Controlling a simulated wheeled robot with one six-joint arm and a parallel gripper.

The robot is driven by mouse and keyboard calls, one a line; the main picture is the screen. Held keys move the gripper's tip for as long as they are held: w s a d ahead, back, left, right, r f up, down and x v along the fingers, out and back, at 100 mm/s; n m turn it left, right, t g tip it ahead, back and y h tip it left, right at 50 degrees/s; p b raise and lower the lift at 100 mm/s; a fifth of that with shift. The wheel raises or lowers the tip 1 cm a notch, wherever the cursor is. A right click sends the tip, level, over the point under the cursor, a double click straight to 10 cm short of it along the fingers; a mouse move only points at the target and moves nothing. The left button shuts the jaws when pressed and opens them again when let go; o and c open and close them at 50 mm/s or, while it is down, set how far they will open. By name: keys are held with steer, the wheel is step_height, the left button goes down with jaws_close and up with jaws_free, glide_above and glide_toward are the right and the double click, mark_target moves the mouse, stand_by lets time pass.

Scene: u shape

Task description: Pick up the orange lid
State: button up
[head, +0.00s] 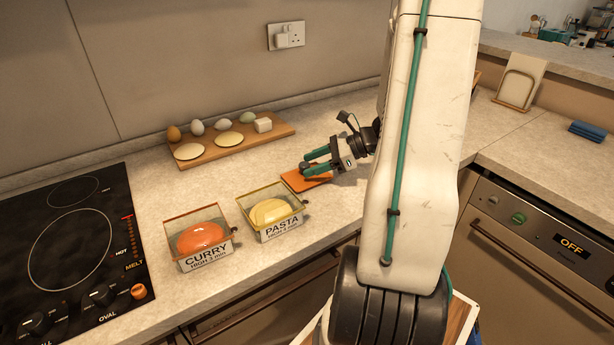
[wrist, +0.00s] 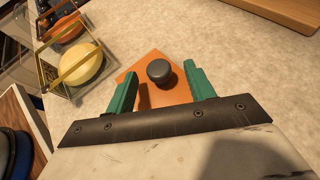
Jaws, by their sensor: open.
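The orange lid (head: 296,181) lies flat on the counter, to the right of the pasta box. In the wrist view the orange lid (wrist: 150,64) shows its dark round knob (wrist: 159,71). My gripper (head: 305,161) is open, with its green fingers at the lid. In the wrist view my gripper (wrist: 160,82) has one finger on each side of the knob, with gaps between fingers and knob. Part of the lid is hidden behind the fingers. I cannot tell the exact height of the fingertips over the lid.
The pasta box (head: 270,212) and curry box (head: 199,238) stand left of the lid. A wooden board (head: 236,145) with eggs, discs and a white block lies behind. A black hob (head: 70,255) is at the far left.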

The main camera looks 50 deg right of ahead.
steer(key=shift+w+a+f, duration=0.1)
steer(key=shift+w+a, duration=0.05)
jaws_close()
